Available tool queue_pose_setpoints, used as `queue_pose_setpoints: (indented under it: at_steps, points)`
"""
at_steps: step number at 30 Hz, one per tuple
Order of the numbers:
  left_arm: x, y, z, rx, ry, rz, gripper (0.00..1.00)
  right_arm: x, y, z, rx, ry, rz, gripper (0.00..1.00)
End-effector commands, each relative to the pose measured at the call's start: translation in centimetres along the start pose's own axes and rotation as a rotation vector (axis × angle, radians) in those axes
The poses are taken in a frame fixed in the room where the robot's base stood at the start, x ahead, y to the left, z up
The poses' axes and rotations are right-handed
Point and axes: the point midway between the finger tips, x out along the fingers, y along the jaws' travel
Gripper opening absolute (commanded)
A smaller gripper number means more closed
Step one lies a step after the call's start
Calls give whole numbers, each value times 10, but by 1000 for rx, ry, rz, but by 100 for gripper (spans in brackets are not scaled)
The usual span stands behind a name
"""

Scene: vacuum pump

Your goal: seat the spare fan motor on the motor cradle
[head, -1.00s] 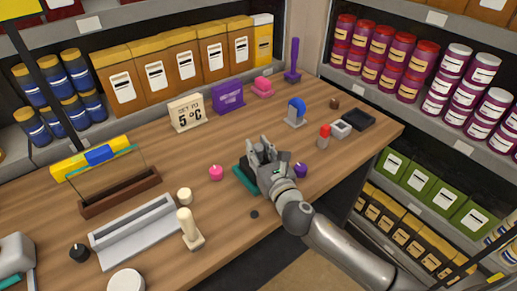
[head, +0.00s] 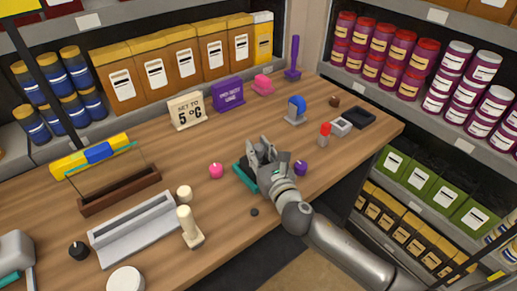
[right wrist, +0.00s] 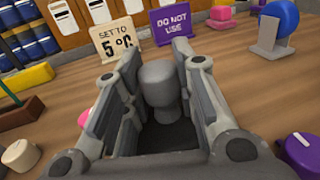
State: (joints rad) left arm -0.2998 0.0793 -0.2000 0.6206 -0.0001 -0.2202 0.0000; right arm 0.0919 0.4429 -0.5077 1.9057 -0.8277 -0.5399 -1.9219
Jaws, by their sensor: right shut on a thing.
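My right gripper (head: 262,156) is low over the right half of the table, its fingers around a grey, rounded cylindrical part with a narrower lower section, which looks like the spare fan motor (right wrist: 160,85). The motor is upright between the fingers in the right wrist view; the head view hides it behind the gripper. A dark surface (right wrist: 165,138) lies under it. A teal-edged base (head: 243,179) shows beneath the gripper in the head view and may be the motor cradle. I cannot tell whether the motor touches it. My left gripper is not in view.
A pink knob (head: 216,171) stands left of the gripper and a purple knob (head: 301,168) right of it. A cream post (head: 189,227), a grey tray (head: 132,230) and a brown rack (head: 120,190) are further left. Signs (head: 187,111) stand behind. The table's front edge is close.

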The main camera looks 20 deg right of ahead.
Motion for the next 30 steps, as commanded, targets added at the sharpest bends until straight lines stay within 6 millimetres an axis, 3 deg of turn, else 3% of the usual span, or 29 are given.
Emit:
queue_pose_setpoints:
  at_steps: [29,30]
  points:
    - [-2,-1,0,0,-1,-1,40,0,0,0,0,-6,1,0]
    - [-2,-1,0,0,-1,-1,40,0,0,0,0,-6,1,31]
